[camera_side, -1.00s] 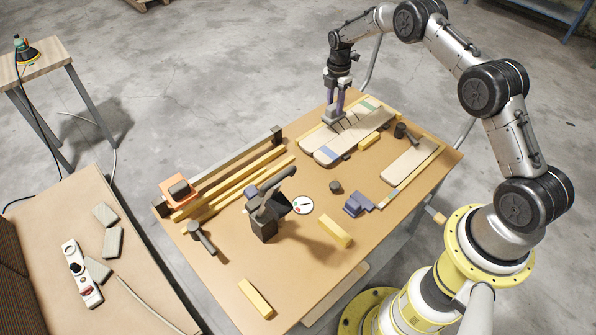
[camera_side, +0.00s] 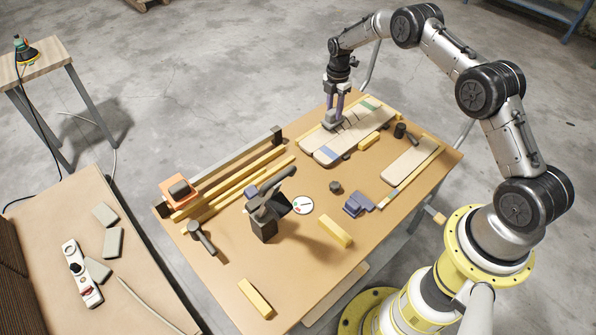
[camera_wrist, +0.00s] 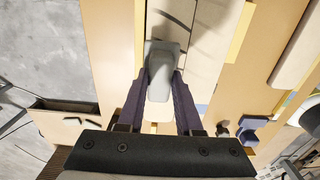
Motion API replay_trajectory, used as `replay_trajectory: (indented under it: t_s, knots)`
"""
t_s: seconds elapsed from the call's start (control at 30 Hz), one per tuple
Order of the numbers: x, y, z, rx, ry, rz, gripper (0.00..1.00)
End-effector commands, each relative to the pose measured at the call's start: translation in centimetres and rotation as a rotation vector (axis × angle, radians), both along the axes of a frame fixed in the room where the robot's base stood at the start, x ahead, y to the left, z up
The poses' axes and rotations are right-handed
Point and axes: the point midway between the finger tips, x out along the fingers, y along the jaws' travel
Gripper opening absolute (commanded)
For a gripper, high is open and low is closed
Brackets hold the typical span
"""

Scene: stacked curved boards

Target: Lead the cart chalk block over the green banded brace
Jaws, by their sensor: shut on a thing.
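Pale boards lie side by side at the back of the table in the side view. A green band (camera_side: 370,103) marks their far right end and a blue band (camera_side: 326,153) marks the near left end. I cannot tell clearly which strip carries which band. My gripper (camera_side: 333,121) is shut on a grey block (camera_wrist: 162,70), with one purple finger on each side of it. In the wrist view the block lies over a pale board (camera_wrist: 205,50), at its left side. Whether it touches the surface is hard to tell. The green band does not show in the wrist view.
Yellow bars (camera_side: 235,185) lie to the left of the boards. A dark clamp-like tool (camera_side: 266,210), a round dial (camera_side: 303,205) and blue blocks (camera_side: 357,204) stand nearer. Another pale board (camera_side: 410,160) lies at right.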

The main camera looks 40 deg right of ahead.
Motion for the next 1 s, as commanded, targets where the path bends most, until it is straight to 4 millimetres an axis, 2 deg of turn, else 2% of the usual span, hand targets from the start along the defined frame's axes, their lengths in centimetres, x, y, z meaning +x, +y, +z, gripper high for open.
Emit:
replay_trajectory:
  t_s: [0.67, 1.0]
  knots:
    - [0.0, -0.2, -1.1, 0.000, 0.000, 0.000, 0.00]
    - [0.0, -2.4, -1.0, 0.000, -0.001, -0.001, 0.00]
